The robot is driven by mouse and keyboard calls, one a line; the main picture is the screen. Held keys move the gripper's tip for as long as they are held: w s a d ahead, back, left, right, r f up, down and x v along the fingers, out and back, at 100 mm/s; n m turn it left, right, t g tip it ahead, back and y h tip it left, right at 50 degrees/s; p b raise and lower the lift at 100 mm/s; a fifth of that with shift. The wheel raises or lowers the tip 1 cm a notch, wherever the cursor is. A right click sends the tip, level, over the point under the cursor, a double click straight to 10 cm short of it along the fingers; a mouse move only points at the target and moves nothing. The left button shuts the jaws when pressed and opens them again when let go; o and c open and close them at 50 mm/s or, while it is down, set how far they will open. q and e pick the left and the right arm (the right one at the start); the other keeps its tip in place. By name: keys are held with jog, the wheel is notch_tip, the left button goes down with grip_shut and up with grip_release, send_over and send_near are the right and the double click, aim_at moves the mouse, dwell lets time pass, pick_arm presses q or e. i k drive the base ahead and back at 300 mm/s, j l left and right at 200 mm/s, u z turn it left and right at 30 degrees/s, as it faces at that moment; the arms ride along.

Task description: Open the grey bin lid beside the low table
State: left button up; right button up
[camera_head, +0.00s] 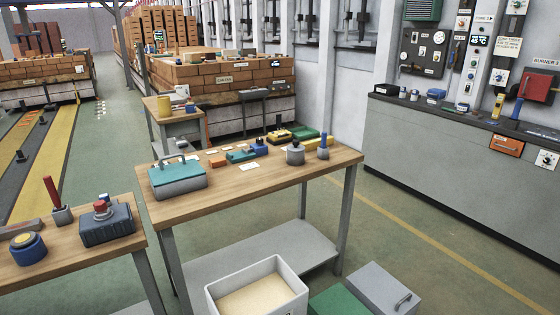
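A grey bin lid (375,285) with a dark bar handle (403,301) shows at the bottom edge of the picture, right of centre. It looks flat and closed, and the body of its bin is mostly cut off by the picture's edge. It stands on the floor beside the wooden-topped table (240,205), just beyond the table's right front leg. Neither of my grippers is in view.
A green box (338,303) stands left of the grey lid. An open cream bin (287,267) with tan contents is further left. A teal-lidded box (178,180) and small items sit on the table. Green floor (440,235) is clear toward the grey counter (450,150).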

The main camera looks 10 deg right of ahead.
aim_at(391, 296)
jog(key=i+l+z, duration=0.15)
jog(key=l, duration=0.3)
jog(key=i+l+z, duration=0.2)
jog(key=l, duration=0.25)
jog(key=i+l+z, duration=0.15)
jog(key=l, duration=0.25)
jog(key=i, duration=0.1)
